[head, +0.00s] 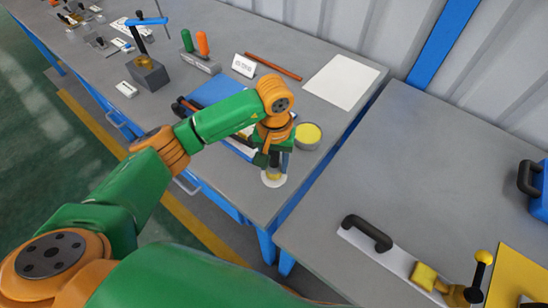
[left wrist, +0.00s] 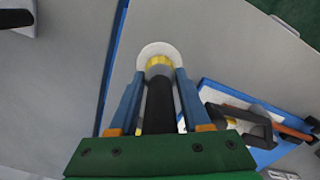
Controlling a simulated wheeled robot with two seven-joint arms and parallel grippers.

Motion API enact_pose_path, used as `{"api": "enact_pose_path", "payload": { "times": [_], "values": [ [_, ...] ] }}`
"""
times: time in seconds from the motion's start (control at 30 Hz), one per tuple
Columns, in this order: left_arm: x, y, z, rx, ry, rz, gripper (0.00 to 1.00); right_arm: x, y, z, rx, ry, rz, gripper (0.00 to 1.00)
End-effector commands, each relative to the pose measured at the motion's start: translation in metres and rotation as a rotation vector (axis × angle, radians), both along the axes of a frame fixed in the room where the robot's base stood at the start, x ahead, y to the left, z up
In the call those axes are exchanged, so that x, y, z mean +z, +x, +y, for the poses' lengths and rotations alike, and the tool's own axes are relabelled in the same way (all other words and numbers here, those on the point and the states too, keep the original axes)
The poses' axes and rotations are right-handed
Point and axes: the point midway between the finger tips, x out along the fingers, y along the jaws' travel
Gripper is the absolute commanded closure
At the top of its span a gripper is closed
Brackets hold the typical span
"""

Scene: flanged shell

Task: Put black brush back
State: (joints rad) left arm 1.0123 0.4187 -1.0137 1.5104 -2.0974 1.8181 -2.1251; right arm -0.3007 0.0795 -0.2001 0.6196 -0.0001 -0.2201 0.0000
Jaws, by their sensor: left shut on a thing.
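The black brush (left wrist: 159,105) is between the two blue fingers of my left gripper (left wrist: 162,82) in the left wrist view, its dark handle running toward the palm. The gripper is shut on it. Its far end shows yellow (left wrist: 158,62), over a round white disc (left wrist: 155,49). In the head view my left gripper (head: 274,160) points down near the table's front right corner, with the white disc (head: 272,181) below it. I cannot tell whether the brush touches the disc. The arm hides part of the brush. My right gripper is not in view.
A round tin with a yellow top (head: 308,134) stands just right of the gripper. A blue tray (head: 212,91) with tools lies behind the arm. A white sheet (head: 343,81) and a small sign (head: 244,65) are farther back. A gap separates the right table (head: 420,160).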

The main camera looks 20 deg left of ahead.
Motion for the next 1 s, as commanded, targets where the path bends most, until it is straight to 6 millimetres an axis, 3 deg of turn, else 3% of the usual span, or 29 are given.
{"api": "enact_pose_path", "payload": {
  "times": [0.3, 0.33, 0.43, 0.83, 1.0],
  "values": [
    [-0.005, 0.0, 0.0, -0.001, -0.001, 0.0, 1.0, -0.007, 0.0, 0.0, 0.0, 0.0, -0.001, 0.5],
    [-0.004, 0.0, 0.0, -0.001, -0.001, 0.0, 0.47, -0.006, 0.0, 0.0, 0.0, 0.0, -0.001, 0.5],
    [-0.003, 0.0, 0.0, -0.001, -0.001, 0.0, 0.22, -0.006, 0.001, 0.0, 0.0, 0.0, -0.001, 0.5],
    [0.005, 0.001, 0.0, 0.0, -0.002, -0.003, 0.22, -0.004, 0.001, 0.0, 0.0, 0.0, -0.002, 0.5],
    [0.044, 0.002, 0.0, -0.001, -0.002, -0.009, 0.22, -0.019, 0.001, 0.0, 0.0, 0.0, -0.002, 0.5]
  ]
}}
